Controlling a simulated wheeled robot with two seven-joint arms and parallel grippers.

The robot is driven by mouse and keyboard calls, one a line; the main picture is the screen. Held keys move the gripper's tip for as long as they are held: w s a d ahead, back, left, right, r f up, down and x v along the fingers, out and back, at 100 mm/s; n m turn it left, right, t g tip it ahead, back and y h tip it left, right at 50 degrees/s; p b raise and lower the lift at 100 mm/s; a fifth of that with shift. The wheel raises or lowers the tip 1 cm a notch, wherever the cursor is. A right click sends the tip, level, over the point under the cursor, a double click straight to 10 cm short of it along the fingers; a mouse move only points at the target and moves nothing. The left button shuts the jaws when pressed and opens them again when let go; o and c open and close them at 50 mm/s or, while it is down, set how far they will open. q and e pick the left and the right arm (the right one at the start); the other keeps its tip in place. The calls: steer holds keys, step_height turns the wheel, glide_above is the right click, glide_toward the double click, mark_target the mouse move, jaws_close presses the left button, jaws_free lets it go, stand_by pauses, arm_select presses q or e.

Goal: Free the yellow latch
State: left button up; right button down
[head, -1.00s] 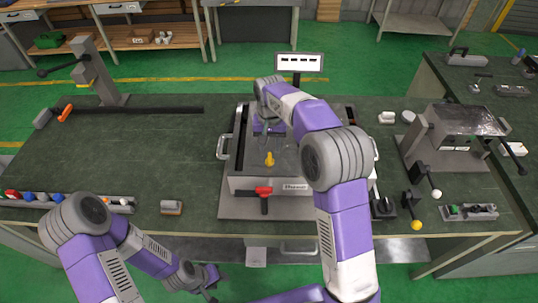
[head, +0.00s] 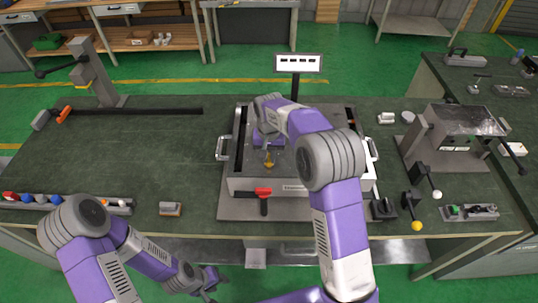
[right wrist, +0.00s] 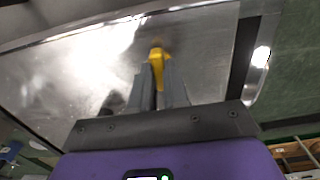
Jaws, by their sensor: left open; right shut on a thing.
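The yellow latch (head: 268,163) stands on the metal top of the grey box-like device (head: 240,184) in the middle of the bench. It is partly covered by my right gripper (head: 268,150), which comes down on it from behind. In the right wrist view the latch (right wrist: 157,56) sits between the tips of the right fingers (right wrist: 161,82), which are shut on it. My left gripper (head: 210,283) is open and empty, low in front of the bench edge, away from the device.
A red-handled lever (head: 264,194) is on the device's front. A small display (head: 298,63) stands behind it. To the right are a metal machine (head: 462,125) and levers with white and yellow knobs (head: 417,225). The left bench top (head: 100,155) is mostly clear.

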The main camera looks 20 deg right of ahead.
steer(key=shift+n, duration=0.3)
steer(key=n+p, duration=0.1)
steer(key=n, duration=0.2)
steer(key=shift+n+p, duration=0.4)
steer(key=n+p, duration=0.1)
steer(key=n, duration=0.3)
steer(key=shift+n, duration=0.3)
steer(key=n+p, duration=0.1)
steer(key=n, duration=0.3)
steer(key=shift+n+p, duration=0.65)
steer(key=shift+n, duration=1.75)
steer(key=c, duration=1.1)
jaws_free()
